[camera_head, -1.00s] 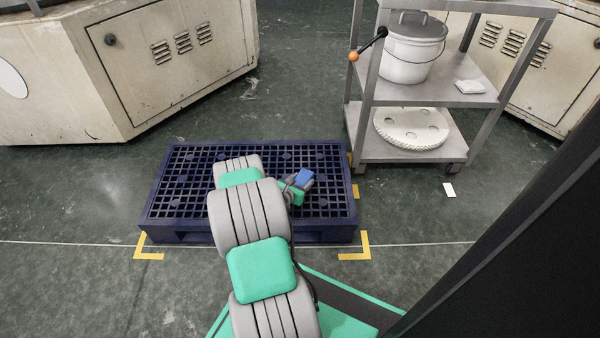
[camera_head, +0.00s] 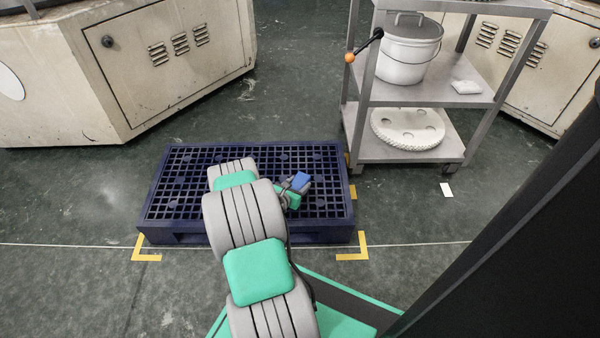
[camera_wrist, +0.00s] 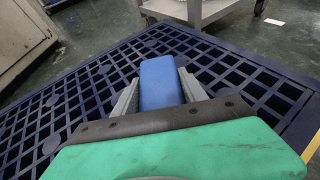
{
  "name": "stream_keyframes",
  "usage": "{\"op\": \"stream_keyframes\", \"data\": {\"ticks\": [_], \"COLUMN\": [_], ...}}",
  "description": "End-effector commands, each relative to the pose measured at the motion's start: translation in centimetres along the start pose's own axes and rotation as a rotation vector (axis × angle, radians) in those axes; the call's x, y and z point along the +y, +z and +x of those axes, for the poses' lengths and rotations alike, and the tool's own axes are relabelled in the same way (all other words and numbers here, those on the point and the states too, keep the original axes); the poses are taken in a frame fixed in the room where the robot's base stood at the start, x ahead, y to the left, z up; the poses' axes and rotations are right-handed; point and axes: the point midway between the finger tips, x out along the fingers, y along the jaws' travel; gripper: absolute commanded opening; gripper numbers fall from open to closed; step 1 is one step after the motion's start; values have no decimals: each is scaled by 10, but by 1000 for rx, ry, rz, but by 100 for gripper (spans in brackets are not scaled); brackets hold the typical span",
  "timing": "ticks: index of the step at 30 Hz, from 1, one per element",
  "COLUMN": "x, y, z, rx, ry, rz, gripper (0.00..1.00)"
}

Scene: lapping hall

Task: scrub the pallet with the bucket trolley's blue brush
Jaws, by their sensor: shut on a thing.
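The dark blue grid pallet (camera_head: 325,207) lies flat on the floor, with my arm reaching over it. My gripper (camera_head: 295,187) is over the right half of the pallet, low to its top. It is shut on the blue brush (camera_head: 301,180). In the wrist view the brush (camera_wrist: 160,82) shows as a plain blue block between the two grey fingers of my gripper (camera_wrist: 160,95), above the pallet's grid (camera_wrist: 95,85). The bristles are hidden, and I cannot tell whether the brush touches the pallet.
A grey shelf trolley (camera_head: 395,150) stands behind the pallet at the right, bearing a white lidded bucket (camera_head: 408,60) and a white toothed disc (camera_head: 408,128). Beige machine cabinets (camera_head: 170,80) stand at the back. Yellow corner marks (camera_head: 352,250) edge the pallet. Floor to the left is free.

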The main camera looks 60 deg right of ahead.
Motion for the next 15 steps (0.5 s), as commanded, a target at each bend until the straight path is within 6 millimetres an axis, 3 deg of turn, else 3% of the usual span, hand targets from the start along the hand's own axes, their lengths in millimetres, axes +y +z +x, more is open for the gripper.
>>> {"op": "stream_keyframes", "data": {"ticks": [4,8,15], "x": [-2,0,0], "y": [-3,22,38], "z": [-11,-20,-28], "rx": [0,-4,-1], "ry": [1,2,3], "rz": [-2,3,0], "gripper": [6,6,6]}}
